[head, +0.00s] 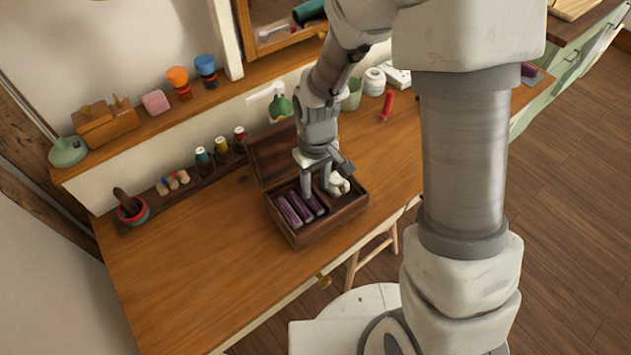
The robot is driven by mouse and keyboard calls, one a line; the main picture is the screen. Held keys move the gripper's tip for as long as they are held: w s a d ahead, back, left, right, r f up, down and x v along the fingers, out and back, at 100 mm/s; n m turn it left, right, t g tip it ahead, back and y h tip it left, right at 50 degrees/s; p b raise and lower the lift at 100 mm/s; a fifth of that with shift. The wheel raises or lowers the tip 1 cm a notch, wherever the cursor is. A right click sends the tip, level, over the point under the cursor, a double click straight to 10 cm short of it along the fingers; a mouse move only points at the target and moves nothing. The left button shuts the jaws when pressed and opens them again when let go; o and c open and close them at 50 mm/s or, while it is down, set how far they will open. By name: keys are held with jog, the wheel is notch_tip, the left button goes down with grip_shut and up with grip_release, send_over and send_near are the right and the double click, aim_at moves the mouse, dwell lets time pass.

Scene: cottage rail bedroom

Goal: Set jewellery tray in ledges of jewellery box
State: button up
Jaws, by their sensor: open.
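The jewellery box (333,227) is a dark brown wooden box on the desk, with its lid (268,152) raised at the back. Inside its opening lies what looks like the jewellery tray, with several purple padded strips (297,207) on the left. I cannot tell whether it sits level on the ledges.
The wooden desk (180,270) is clear to the left and front of the box. Behind stand thread spools (222,146), a green pear-shaped object (280,107), a green cup (351,94), a white jar (374,82) and a red object (386,106). A stool (372,252) stands below.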

jog(key=shift+r, duration=0.1)
notch_tip(320, 180, up, 17)
jog(key=p, duration=0.3)
jog(key=shift+r, duration=0.1)
dwell(0.4)
jog(key=s+d+r+m+t+p, duration=0.2)
jog(key=s+d+r+m+t, duration=0.3)
jog(key=s+d+r, duration=0.5)
notch_tip(320, 180, up, 3)
jog(key=s+m, duration=0.1)
jog(key=s, duration=0.1)
jog(key=shift+s+d+r+t, duration=0.2)
jog(key=shift+s+d+t, duration=0.2)
jog(key=shift+c, duration=0.2)
